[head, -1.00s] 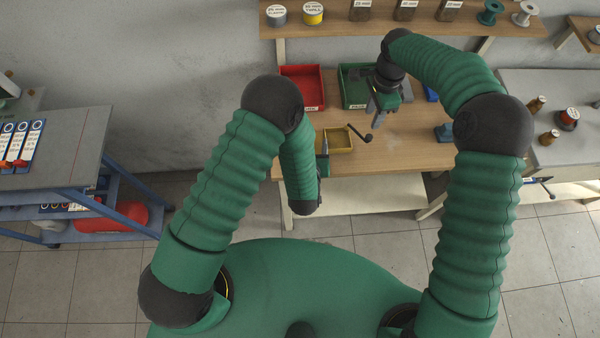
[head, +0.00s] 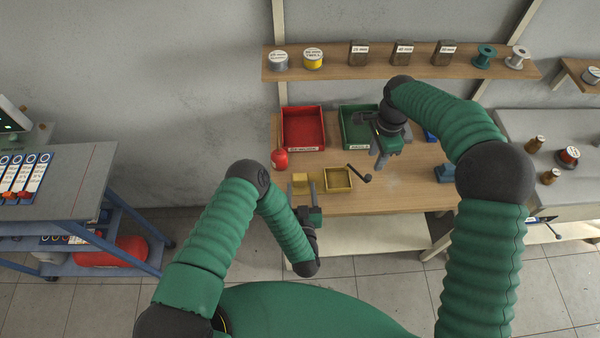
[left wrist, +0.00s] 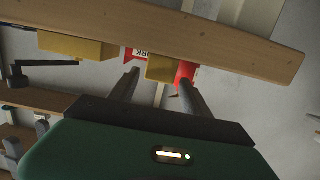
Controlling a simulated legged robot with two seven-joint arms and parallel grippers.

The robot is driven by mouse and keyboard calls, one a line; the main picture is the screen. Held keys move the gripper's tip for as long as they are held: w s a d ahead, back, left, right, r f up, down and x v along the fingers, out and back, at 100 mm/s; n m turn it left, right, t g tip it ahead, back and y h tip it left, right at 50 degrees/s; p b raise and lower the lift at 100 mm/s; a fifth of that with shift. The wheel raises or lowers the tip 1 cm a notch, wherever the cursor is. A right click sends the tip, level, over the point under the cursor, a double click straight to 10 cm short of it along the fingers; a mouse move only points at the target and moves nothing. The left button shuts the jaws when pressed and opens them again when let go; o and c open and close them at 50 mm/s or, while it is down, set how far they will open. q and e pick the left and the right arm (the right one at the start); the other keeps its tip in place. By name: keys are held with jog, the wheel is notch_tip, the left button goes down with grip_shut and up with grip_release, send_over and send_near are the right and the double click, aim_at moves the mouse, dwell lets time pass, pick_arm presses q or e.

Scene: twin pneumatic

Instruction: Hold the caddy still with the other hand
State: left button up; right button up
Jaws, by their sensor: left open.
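A yellow open box (head: 338,179), perhaps the caddy, stands near the bench's front edge in the head view. A smaller yellow block (head: 303,180) is just left of it and also shows in the left wrist view (left wrist: 160,68). My left gripper (head: 303,192) is open at the bench's front edge, pointing at the small block. In the left wrist view its fingers (left wrist: 158,80) appear either side of that block; contact cannot be told. My right gripper (head: 380,160) hangs over the bench behind the box; its fingers are too small to judge.
A dark crank handle (head: 360,173) lies right of the yellow box. A red bin (head: 303,145) and a green bin (head: 350,128) stand behind. A red rounded object (head: 279,159) is at the bench's left end. The bench's front edge (left wrist: 200,40) crosses the left wrist view.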

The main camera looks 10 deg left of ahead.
aim_at(300, 174)
pick_arm(q)
jog(key=x, duration=0.6)
jog(key=shift+w, duration=0.4)
jog(key=shift+w+a+f, duration=0.1)
jog(key=shift+w+a, duration=0.3)
jog(key=shift+w, duration=0.05)
jog(key=shift+d, duration=0.25)
jog(key=c, duration=0.6)
grip_shut()
jog(key=shift+s+a, duration=0.1)
pick_arm(e)
jog(key=shift+a, duration=0.1)
jog(key=c, duration=0.7)
jog(key=shift+s+d+f+n, duration=0.1)
jog(key=shift+d+n, duration=0.1)
jog(key=shift+n, duration=0.1)
grip_shut()
jog(key=d+f+n+t+y, duration=0.1)
jog(key=d+n+y, duration=0.6)
jog(key=d+n, duration=0.6)
jog(key=shift+w+d+f+n+t, duration=0.15)
jog(key=shift+w+f+n+t, duration=0.25)
jog(key=shift+n, duration=2.4)
